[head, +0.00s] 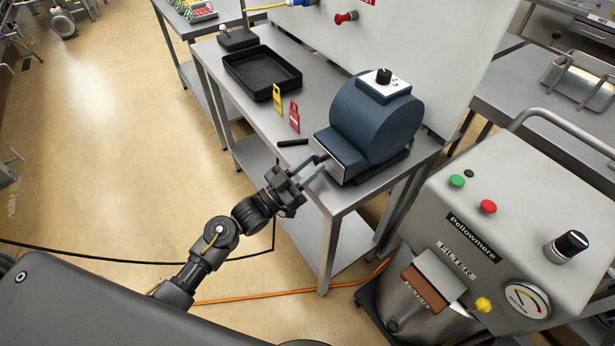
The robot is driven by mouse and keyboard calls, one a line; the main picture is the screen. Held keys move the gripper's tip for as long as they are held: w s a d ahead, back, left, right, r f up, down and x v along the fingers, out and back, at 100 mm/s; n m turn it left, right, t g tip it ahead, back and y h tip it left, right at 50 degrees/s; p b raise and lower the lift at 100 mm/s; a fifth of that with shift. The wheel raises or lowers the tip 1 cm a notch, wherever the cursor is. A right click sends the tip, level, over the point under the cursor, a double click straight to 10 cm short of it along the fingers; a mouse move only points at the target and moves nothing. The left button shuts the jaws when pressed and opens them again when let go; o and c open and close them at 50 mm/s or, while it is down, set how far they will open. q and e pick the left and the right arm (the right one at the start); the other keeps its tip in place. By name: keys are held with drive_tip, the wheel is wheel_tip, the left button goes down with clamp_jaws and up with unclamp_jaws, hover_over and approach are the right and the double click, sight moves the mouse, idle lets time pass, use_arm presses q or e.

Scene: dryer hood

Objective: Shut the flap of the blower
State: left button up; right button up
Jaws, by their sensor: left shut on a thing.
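The blower (370,118) is a dark blue rounded drum on a dark base, with a white dial plate and black knob on top. It stands at the bench's near right end. Its flap (331,161) is the pale-edged plate at the outlet, on the blower's left side. My left gripper (320,163) reaches in from the lower left and is shut on the flap at its edge. The fingers partly cover the flap, so its exact angle is hard to tell. My right gripper is not in view.
The steel bench (318,98) carries a black tray (262,72), a yellow tag (278,98), a red tag (294,116) and a short black bar (292,142). A Pellowmere filter machine (490,215) stands close at the right. An orange cable (265,297) crosses the floor.

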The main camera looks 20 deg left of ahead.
use_arm(q)
drive_tip(key=shift+f, duration=0.25)
drive_tip(key=shift+r, duration=0.15)
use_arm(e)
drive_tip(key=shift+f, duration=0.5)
use_arm(q)
drive_tip(key=o, duration=1)
drive_tip(key=shift+s+a+f+b, duration=0.25)
drive_tip(key=shift+f+b, duration=0.05)
drive_tip(key=shift+b+v, duration=1.45)
drive_tip(key=shift+v, duration=3.45)
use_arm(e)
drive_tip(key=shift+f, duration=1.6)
